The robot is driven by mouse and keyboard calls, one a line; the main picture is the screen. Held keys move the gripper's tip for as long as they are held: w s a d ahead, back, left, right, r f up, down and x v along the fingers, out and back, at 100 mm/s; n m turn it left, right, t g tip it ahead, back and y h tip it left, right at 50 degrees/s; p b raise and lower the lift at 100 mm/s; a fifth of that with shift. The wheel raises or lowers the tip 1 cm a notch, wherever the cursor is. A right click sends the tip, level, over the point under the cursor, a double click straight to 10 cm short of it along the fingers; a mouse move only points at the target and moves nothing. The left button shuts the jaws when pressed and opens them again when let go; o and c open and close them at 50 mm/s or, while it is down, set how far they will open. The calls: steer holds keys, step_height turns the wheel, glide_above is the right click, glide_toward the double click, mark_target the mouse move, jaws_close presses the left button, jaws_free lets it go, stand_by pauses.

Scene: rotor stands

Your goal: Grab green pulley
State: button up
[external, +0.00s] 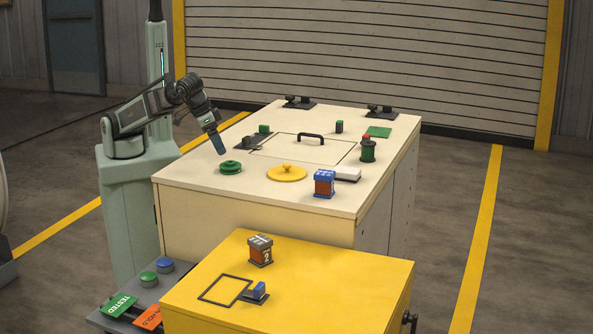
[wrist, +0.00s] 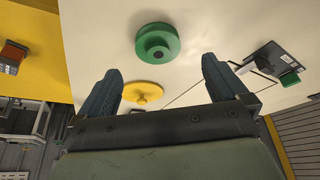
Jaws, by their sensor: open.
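The green pulley (external: 231,168) lies flat on the cream table top, near its left edge in the external view. It is a stepped round disc with a dark centre hole, and in the wrist view the pulley (wrist: 157,43) shows whole, beyond my fingertips. My gripper (external: 221,148) is above the table, just up and left of the pulley, apart from it. In the wrist view my gripper (wrist: 162,88) has its two dark blue fingers wide apart with nothing between them.
A yellow lidded disc (external: 287,173) lies right of the pulley. A blue-topped block (external: 324,183), a white block (external: 346,174) and a dark green cylinder with a red top (external: 367,150) stand farther right. A black handle (external: 311,137) rises from a panel behind. A lower yellow table (external: 330,285) is in front.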

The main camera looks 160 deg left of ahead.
mark_target(230, 162)
steer(key=shift+w+x, duration=0.2)
steer(key=shift+x, duration=3.4)
steer(key=shift+a+r, duration=0.15)
steer(key=shift+a, duration=0.05)
steer(key=c, duration=1.3)
steer(key=shift+o, duration=0.2)
